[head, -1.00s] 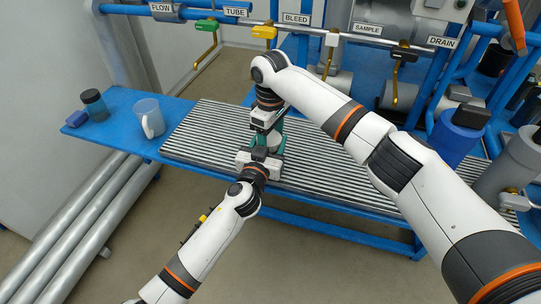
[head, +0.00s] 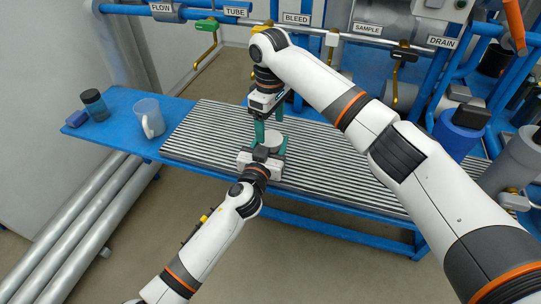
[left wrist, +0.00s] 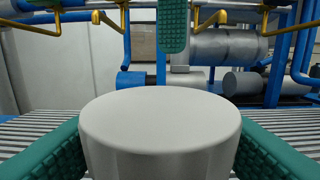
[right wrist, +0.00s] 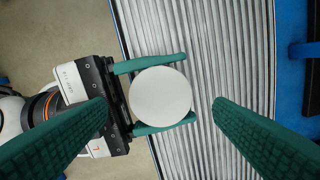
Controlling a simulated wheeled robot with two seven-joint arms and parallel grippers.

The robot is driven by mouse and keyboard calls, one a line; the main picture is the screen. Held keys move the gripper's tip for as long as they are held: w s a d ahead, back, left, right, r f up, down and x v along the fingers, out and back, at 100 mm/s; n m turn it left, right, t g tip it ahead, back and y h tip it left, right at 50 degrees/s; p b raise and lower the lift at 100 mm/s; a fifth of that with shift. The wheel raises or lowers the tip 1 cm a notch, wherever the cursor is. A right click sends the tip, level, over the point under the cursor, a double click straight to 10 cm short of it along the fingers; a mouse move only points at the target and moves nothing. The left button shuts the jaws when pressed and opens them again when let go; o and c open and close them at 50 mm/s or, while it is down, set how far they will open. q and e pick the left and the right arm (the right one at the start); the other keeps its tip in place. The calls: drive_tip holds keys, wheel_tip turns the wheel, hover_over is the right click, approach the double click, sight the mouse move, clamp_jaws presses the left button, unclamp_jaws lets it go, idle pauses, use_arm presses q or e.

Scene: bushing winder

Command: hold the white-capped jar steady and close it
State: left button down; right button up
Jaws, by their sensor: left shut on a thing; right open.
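The white-capped jar (head: 271,138) stands upright on the ribbed grey mat, near its front edge. Its round white cap also fills the middle of the left wrist view (left wrist: 160,125) and shows from above in the right wrist view (right wrist: 160,96). My left gripper (right wrist: 157,95) is shut on the jar, with a green finger on either side of it. My right gripper (head: 268,125) is open above the jar, its green fingers pointing down. In the right wrist view its fingers stand apart and clear of the cap. Whether the cap is seated is hidden.
A clear mug (head: 149,118), a dark-lidded jar (head: 95,104) and a small blue block (head: 77,118) stand on the left of the blue table. Pipes with valve levers run behind. The ribbed mat (head: 330,165) is clear right of the jar.

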sight(270, 138)
drive_tip(key=shift+r, duration=0.1)
drive_tip(key=shift+c, duration=0.5)
drive_tip(key=n, duration=0.1)
drive_tip(key=r+n, duration=0.1)
drive_tip(key=n, duration=0.1)
drive_tip(key=shift+r, duration=0.25)
drive_tip(key=r+n, duration=0.1)
drive_tip(key=n, duration=0.3)
drive_tip(key=shift+r, duration=0.4)
drive_tip(key=shift+f, duration=4)
